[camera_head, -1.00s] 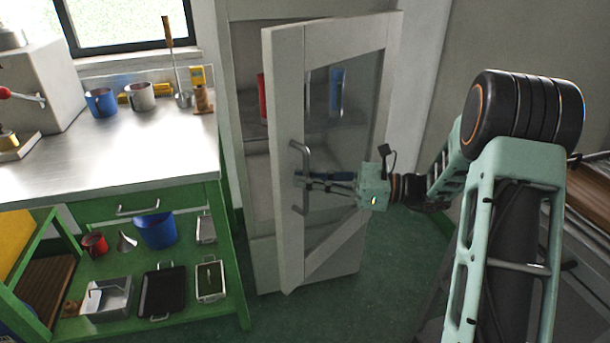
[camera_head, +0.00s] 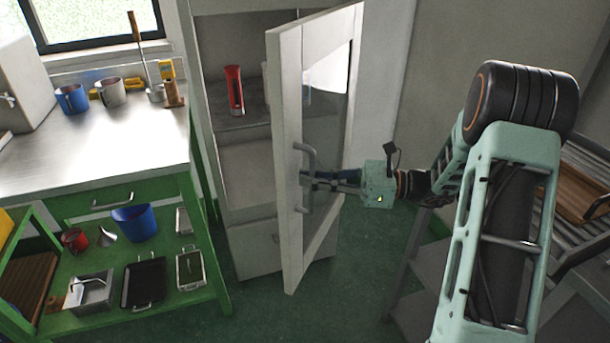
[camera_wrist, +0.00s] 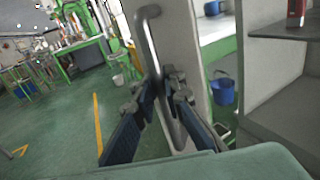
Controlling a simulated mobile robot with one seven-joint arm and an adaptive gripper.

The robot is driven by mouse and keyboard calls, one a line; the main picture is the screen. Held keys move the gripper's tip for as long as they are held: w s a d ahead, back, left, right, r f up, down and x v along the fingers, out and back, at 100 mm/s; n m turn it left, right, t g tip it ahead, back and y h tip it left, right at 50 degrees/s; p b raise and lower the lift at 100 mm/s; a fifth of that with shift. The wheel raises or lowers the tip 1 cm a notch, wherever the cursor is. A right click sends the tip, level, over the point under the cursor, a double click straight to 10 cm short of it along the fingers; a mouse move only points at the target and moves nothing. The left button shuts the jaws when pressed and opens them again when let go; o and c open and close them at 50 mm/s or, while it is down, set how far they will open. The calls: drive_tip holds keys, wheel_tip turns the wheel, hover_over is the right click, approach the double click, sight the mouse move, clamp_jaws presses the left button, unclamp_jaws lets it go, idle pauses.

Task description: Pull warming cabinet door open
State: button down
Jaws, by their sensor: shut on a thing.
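The warming cabinet (camera_head: 247,183) stands behind the bench's right end, with its white, glass-paned door (camera_head: 290,240) swung well open. The door's metal handle (camera_head: 308,152) is a vertical bar on the door's free edge side. My gripper (camera_head: 308,178) is shut on this handle near its middle. In the wrist view, the fingers of my gripper (camera_wrist: 163,88) close around the handle (camera_wrist: 150,45), and the door's edge is just beyond. Inside the cabinet, a red container (camera_head: 235,90) stands on a shelf. The glass partly covers the interior on the right.
A green bench (camera_head: 95,160) with a steel top stands left, holding mugs and tools. Its lower shelf bears trays, a blue container (camera_head: 134,222) and a funnel. A grey rack (camera_head: 420,265) stands at the right. Green floor is clear in front of the door.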

drive_tip(key=shift+d, duration=0.35)
drive_tip(key=c, duration=2)
unclamp_jaws()
approach(291, 137)
drive_tip(key=a, duration=0.5)
drive_tip(key=shift+w+a, duration=0.1)
drive_tip(key=shift+w, duration=0.25)
